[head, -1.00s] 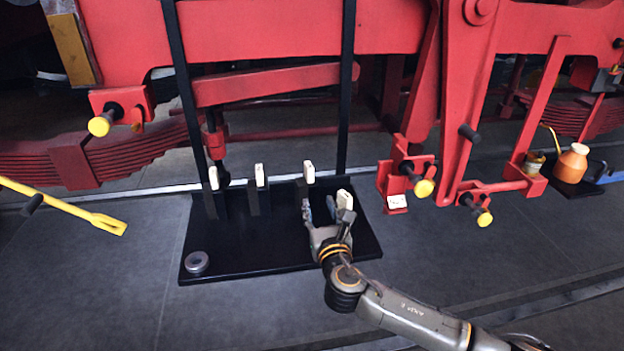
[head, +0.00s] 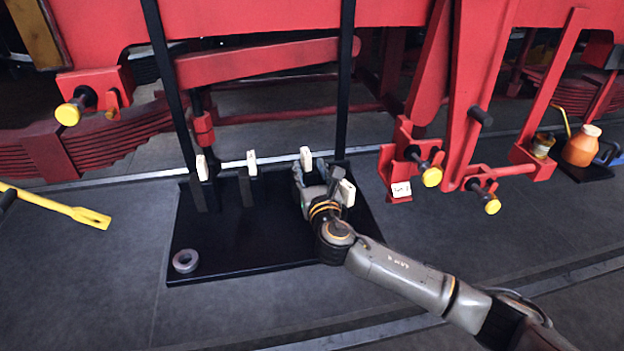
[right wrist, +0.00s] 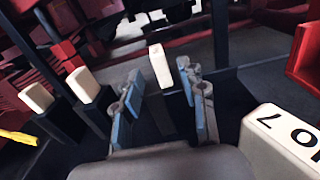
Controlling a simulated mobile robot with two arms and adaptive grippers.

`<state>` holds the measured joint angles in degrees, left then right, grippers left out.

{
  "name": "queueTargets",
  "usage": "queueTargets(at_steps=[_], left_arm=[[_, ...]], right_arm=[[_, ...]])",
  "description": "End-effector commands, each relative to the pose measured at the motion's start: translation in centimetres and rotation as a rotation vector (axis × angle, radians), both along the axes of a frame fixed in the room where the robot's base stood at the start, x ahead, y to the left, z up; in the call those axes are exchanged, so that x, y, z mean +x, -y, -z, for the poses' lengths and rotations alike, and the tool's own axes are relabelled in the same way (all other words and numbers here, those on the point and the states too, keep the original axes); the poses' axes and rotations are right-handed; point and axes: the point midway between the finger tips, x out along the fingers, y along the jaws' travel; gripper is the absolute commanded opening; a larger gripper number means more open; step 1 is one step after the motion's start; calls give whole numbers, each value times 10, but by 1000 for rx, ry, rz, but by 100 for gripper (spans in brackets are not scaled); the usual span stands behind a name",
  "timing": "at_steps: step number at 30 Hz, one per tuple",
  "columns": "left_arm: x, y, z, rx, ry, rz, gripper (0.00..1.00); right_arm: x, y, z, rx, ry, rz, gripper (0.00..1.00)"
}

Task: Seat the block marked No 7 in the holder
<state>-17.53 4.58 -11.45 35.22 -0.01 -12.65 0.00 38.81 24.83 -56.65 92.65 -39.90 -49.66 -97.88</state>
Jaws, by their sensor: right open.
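The cream block marked No 7 (right wrist: 285,140) is large at the lower right of the right wrist view, its marking partly cut off. It appears to be the rightmost block (head: 347,192) in the head view, just right of my right gripper. My right gripper (head: 310,172) is open and empty. Its spread fingers (right wrist: 158,78) point toward another cream block (right wrist: 160,66), which stands beyond the fingertips on a black post. A red bracket (head: 397,172) with a small white label, possibly the holder, hangs right of the black tray; I cannot read the label surely. My left gripper is out of view.
Two more cream blocks (head: 202,168) (head: 251,163) stand on posts at the left of the black tray (head: 250,255). A grey ring (head: 185,261) lies at its front left. Black uprights rise behind. A yellow bar (head: 70,210) is at left, an orange bottle (head: 581,148) at right.

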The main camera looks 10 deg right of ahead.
Motion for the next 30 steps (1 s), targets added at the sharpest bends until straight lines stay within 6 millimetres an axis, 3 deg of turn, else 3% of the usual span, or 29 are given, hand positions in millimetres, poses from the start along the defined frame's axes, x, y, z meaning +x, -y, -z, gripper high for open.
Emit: queueTargets(at_steps=[12, 26, 30], left_arm=[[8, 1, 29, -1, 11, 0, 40], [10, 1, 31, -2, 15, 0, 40], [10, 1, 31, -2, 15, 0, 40]], right_arm=[[44, -2, 2, 0, 1, 0, 42], [51, -2, 0, 1, 0, 0, 42], [51, -2, 0, 1, 0, 0, 17]])
